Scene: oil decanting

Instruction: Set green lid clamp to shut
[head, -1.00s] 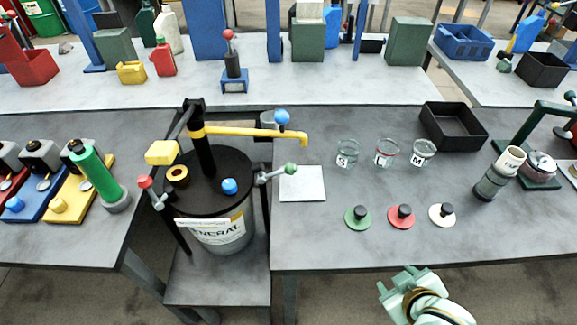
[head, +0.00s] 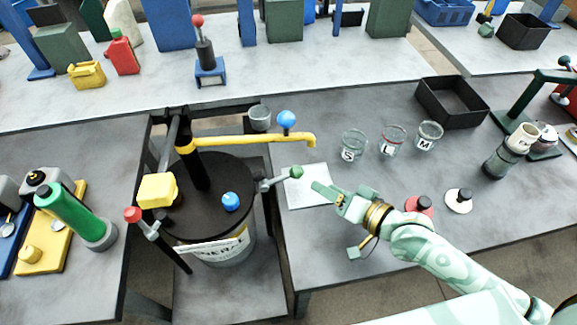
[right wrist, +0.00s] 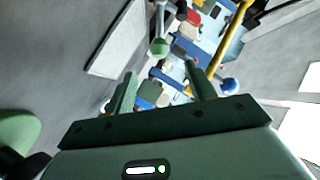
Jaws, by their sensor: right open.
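The green lid clamp (head: 297,172) is a grey lever with a green ball end on the right side of the black-lidded drum (head: 215,245). Its lever sticks out to the right, over the table edge, near the white sheet. In the right wrist view its green ball (right wrist: 159,46) shows ahead, beyond the fingertips. My right gripper (head: 327,190) is over the white sheet, a little to the right of the ball. It is open and empty, apart from the clamp. In the right wrist view my gripper (right wrist: 160,72) has its two green fingers spread. My left gripper is not seen.
A red-ended clamp (head: 133,215) is on the drum's left side. A yellow pipe (head: 250,138) with a blue ball crosses behind the lid. The white sheet (head: 307,188), glass beakers (head: 392,140), red lid (head: 418,204) and white lid (head: 459,201) are on the right table.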

